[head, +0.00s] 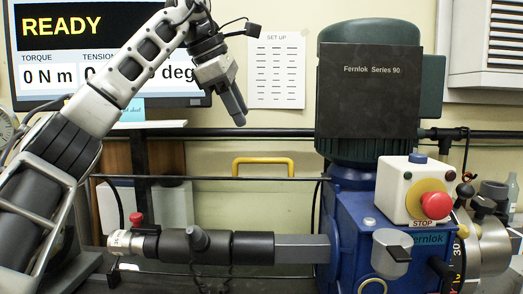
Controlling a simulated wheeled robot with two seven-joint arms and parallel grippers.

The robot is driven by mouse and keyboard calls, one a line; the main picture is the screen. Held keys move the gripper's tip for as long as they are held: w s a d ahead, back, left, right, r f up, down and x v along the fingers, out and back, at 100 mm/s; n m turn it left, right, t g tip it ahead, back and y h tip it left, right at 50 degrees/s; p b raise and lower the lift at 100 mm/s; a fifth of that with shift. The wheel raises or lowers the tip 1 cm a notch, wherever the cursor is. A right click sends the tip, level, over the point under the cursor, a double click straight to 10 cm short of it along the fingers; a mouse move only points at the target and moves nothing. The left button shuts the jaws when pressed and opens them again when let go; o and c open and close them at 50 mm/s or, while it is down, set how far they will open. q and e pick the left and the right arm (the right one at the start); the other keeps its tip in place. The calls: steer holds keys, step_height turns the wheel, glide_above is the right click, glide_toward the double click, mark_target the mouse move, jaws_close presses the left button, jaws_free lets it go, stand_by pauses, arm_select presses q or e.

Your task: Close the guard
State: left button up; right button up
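The guard shows as a thin dark frame with a yellow handle (263,160) standing on its horizontal dark bar (230,178), behind the grey shaft. Its panel, if it has one, is clear and hard to make out, and I cannot tell how far open it stands. My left gripper (238,115) hangs above and a little left of the yellow handle, clear of it, fingers pointing down. The fingers are seen side-on and overlap, so their gap does not show. Nothing is visible in them. My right gripper is out of view.
The blue gearbox (350,230) with its dark green motor (350,150) and red stop button (436,205) fills the right. A dark shaft tool (240,246) lies horizontally in front. A screen (60,50) reads READY, 0 N m. Space between gripper and handle looks free.

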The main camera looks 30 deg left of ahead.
arm_select(q)
steer(key=x, duration=1)
steer(key=shift+w+d+f, duration=0.15)
steer(key=shift+w+f, duration=0.05)
steer(key=shift+f, duration=0.05)
jaws_close()
